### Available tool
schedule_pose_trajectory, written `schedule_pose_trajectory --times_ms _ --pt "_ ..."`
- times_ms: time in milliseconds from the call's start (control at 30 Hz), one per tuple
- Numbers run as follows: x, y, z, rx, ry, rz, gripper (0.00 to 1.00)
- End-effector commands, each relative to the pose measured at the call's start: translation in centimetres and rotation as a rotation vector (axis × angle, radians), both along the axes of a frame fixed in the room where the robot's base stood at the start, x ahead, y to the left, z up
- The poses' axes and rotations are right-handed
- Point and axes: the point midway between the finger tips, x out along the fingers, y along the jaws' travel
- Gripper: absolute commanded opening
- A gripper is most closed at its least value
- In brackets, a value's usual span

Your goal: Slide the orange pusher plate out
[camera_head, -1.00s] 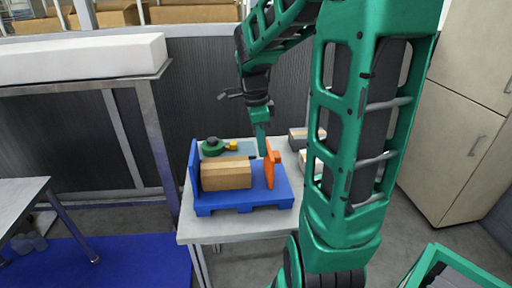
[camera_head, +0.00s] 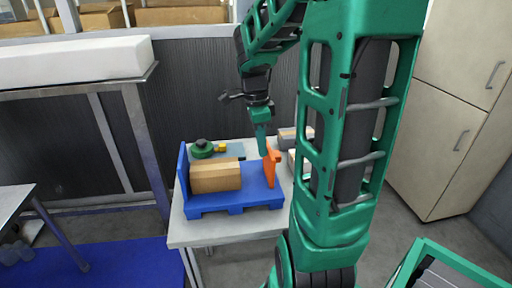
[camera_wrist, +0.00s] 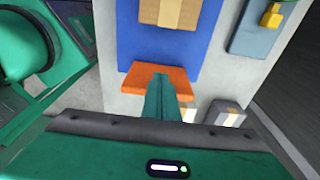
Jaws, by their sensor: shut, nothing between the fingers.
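The orange pusher plate (camera_head: 272,167) stands upright at the right end of a blue tray (camera_head: 237,203). A cardboard box (camera_head: 215,177) lies on the tray to its left, with a clear gap between them. My gripper (camera_head: 262,153) points down at the plate's upper left edge, on the side facing the box. Its fingers are shut and empty. In the wrist view the fingers (camera_wrist: 161,84) overlap the orange plate (camera_wrist: 138,82). I cannot tell for certain whether they touch it.
The blue tray sits on a light table (camera_head: 225,232). A green round object (camera_head: 201,151) and a yellow piece (camera_head: 221,148) lie behind it. Grey boxes with light bands (camera_wrist: 226,115) are to the plate's right, partly behind my arm in the head view.

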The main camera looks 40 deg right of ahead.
Motion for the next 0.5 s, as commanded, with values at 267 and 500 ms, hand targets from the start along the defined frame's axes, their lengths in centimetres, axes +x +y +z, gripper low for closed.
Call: schedule_pose_trajectory --times_ms 267,500 --pt "-0.5 -0.8 0.0 0.0 0.0 -0.001 0.0" --pt "-1.0 -1.5 0.0 0.0 0.0 -0.002 0.0"
